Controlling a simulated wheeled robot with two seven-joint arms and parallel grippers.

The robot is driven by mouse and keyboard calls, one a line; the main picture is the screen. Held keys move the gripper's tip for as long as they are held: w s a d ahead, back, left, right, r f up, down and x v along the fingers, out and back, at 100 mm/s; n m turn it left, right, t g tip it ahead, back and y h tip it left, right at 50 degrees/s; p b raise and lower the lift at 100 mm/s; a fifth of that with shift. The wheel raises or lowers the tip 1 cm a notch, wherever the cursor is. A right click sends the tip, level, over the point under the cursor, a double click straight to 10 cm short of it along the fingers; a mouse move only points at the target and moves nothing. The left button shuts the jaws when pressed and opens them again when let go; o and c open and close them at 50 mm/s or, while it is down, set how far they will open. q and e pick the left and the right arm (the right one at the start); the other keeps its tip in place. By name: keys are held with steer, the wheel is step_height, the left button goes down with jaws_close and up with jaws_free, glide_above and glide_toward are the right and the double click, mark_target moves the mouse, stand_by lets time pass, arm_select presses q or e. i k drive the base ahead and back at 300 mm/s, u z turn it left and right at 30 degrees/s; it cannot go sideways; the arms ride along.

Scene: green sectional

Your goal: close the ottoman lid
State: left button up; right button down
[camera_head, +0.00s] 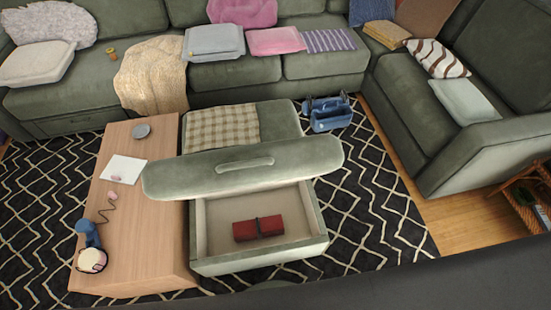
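The green ottoman (305,230) stands on the rug in the middle of the head view. Its padded lid (300,153) is raised and tilted above the near half, with a long handle (245,165) on its near face. The storage box below is open at the front. A red case with a dark strap (258,228) lies inside it. A checked cloth (222,126) lies on the ottoman's far top. Neither of my grippers is visible in this view.
A wooden coffee table (149,215) adjoins the ottoman's left side, with several small items on it. A blue caddy (329,114) sits behind the ottoman at right. The green sectional (300,90) runs along the back and right. Patterned rug (385,215) is clear at right.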

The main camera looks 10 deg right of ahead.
mark_target(247, 169)
steer(key=z, duration=1.35)
steer(key=k, duration=0.9)
steer(key=u, duration=1.35)
steer(key=i, duration=0.5)
